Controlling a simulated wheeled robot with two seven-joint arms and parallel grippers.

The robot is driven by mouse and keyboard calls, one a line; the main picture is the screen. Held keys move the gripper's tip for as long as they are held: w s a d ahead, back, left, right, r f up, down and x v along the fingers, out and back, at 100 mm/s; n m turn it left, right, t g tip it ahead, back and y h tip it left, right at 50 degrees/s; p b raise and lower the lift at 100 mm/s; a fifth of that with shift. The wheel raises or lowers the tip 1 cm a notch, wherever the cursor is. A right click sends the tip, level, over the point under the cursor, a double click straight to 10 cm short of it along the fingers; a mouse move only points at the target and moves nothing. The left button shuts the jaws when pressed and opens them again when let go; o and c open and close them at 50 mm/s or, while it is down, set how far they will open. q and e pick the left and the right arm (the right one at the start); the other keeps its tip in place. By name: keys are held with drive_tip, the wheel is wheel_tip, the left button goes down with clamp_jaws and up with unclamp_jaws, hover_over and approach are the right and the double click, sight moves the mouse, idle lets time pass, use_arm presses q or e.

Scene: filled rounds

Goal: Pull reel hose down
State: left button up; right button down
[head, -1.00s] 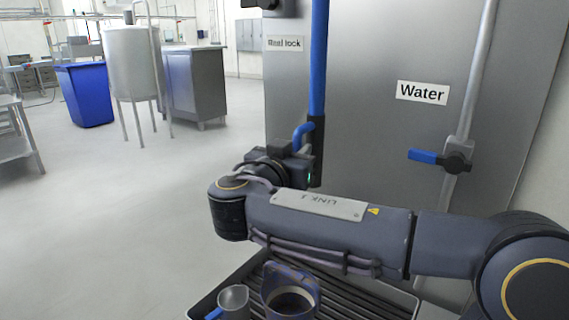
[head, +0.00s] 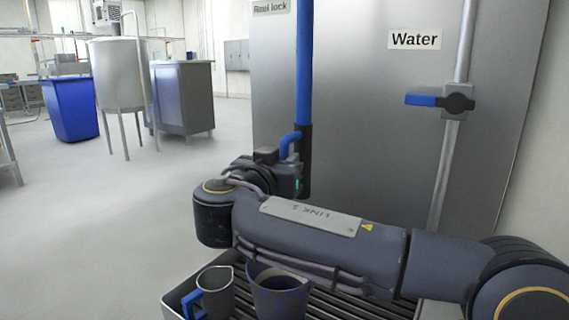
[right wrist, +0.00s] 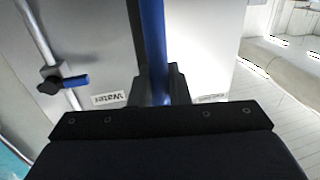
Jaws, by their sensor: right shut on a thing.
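The blue reel hose (head: 304,65) hangs straight down in front of the steel panel, with a black nozzle part (head: 304,170) and a blue curved handle (head: 290,142) at its lower end. My right gripper (head: 292,172) is at this lower end, its fingers mostly hidden behind my wrist. In the right wrist view the hose (right wrist: 153,40) runs down between the two dark fingers of the gripper (right wrist: 162,88), which are shut on it. The reel itself is out of view. My left gripper is not in view.
The steel panel (head: 365,130) carries a "Water" label (head: 414,40) and a blue-handled valve (head: 440,101) on a pipe. A jug (head: 214,292) and a bucket-like container (head: 278,296) stand on a grated tray (head: 176,300) below my arm. Open floor lies left.

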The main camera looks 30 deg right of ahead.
drive_tip(key=c, duration=1.4)
unclamp_jaws()
drive_tip(key=shift+c, duration=0.2)
drive_tip(key=shift+a, duration=0.1)
drive_tip(key=v, duration=0.7)
drive_tip(key=shift+s+a+p, duration=0.25)
drive_tip(key=shift+a+p, duration=0.05)
